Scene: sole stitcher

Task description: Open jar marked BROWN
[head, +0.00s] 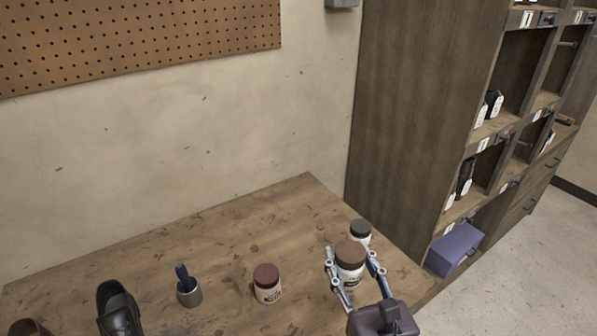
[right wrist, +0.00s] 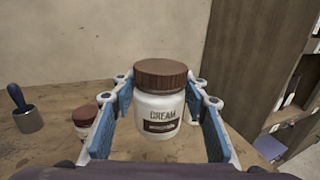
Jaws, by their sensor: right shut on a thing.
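A white jar with a brown lid (head: 350,262) is between the fingers of my right gripper (head: 352,275), near the right end of the table. The gripper is shut on the jar's body, and the lid sits on top. In the right wrist view the jar (right wrist: 158,110) is upright. Its label reads CREAM, with small unreadable text on a dark band below. I cannot tell whether its base touches the table. A jar with a reddish lid (head: 267,284) stands to the left. A jar with a dark lid (head: 361,234) stands just behind. My left gripper is not in view.
The wooden table (head: 225,245) also holds a cup with a blue-handled tool (head: 188,290) and a black shoe (head: 118,310) at the left. A wooden shelf unit (head: 420,110) with a purple box (head: 455,248) stands to the right. The table's back middle is clear.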

